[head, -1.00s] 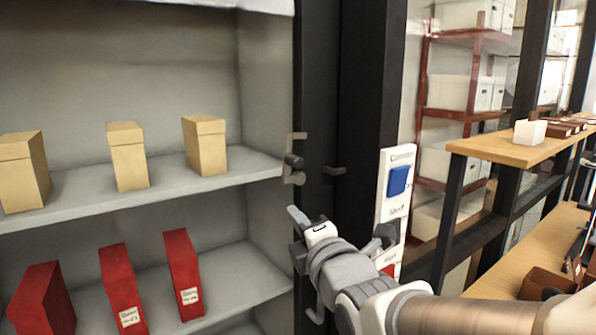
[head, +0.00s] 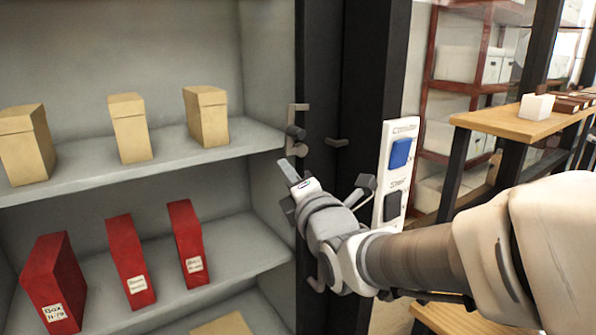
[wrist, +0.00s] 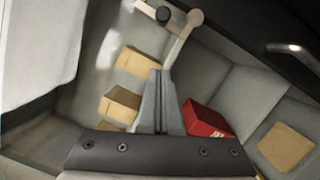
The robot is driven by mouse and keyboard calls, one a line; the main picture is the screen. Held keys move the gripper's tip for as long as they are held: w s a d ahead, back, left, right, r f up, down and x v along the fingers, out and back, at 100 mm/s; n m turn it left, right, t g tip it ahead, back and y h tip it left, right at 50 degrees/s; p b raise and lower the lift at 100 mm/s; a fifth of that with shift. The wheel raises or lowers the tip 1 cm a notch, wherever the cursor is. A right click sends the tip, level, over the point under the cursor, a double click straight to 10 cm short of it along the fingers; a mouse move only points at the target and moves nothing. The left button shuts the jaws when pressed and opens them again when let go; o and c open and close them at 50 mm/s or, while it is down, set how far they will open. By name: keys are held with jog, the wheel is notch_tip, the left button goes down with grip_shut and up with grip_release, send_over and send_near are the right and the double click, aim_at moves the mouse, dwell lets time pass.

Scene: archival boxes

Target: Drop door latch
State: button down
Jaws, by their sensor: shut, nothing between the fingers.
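The door latch (head: 297,146) is a small grey lever with a dark knob, on the dark post at the right edge of the open cabinet. In the wrist view the latch (wrist: 180,43) shows as a pale bar with a round end and a dark knob at the top. My gripper (head: 289,172) is just below the latch in the head view, with its fingers pointing up. In the wrist view my gripper (wrist: 158,76) has its fingers together and holds nothing. Its tips overlap the lower end of the latch bar; I cannot tell whether they touch.
Tan boxes (head: 130,128) stand on the upper shelf and red boxes (head: 126,258) on the lower one. A white switch panel (head: 394,208) stands close behind my wrist. A wooden counter (head: 515,126) is at right.

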aim_at(301, 133)
jog(key=w+r+p, duration=0.2)
jog(key=w, duration=0.6)
jog(key=shift+d+p, duration=0.4)
jog(key=shift+a+r, duration=0.1)
jog(key=shift+r, duration=0.05)
jog(key=shift+w+m, duration=0.1)
jog(key=shift+m, duration=0.2)
jog(key=shift+r, duration=0.1)
